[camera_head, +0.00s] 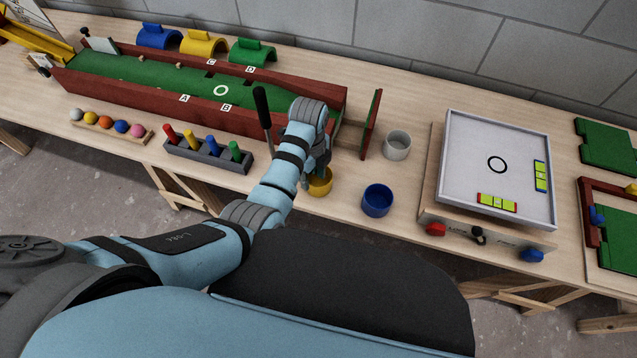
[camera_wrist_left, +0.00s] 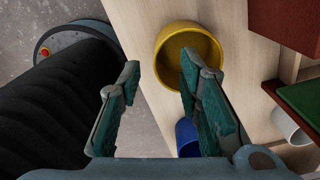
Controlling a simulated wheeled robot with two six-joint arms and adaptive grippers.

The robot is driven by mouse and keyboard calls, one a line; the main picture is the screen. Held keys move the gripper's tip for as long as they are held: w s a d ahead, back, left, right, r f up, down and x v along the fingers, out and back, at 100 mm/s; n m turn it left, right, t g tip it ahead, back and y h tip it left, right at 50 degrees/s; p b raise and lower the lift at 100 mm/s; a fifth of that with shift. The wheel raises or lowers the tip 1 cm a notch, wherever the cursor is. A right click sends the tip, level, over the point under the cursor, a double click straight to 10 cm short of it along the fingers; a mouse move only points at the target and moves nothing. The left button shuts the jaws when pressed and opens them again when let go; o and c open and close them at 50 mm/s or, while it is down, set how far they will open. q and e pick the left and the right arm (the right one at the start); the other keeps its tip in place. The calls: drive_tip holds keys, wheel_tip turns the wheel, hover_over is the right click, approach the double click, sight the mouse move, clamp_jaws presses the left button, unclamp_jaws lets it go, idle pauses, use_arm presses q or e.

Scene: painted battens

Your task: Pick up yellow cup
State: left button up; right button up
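The yellow cup (camera_head: 321,188) stands upright on the wooden table near its front edge, partly hidden behind my left gripper (camera_head: 319,170). The left wrist view looks down into the open yellow cup (camera_wrist_left: 172,45). There my left gripper (camera_wrist_left: 160,64) is open, its two fingers well apart. One finger overlaps the cup's opening and the other shows outside its rim, over the floor. Nothing is held between them. I cannot tell whether either finger touches the cup. My right gripper is not in view.
A blue cup (camera_head: 377,202) stands just right of the yellow one, and a grey-white cup (camera_head: 397,146) farther back. A red-walled green lane (camera_head: 150,82) and a rack of coloured pegs (camera_head: 207,154) are at the left. A white-topped board (camera_head: 470,150) is at the right.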

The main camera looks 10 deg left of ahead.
sight(313, 193)
use_arm(q)
wheel_tip(313, 193, down, 4)
drive_tip(key=shift+d+r+b, duration=0.1)
drive_tip(key=shift+r+b, duration=0.1)
drive_tip(key=shift+b, duration=0.35)
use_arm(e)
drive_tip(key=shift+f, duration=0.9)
use_arm(q)
drive_tip(key=shift+r, duration=0.1)
drive_tip(key=shift+c, duration=0.3)
clamp_jaws()
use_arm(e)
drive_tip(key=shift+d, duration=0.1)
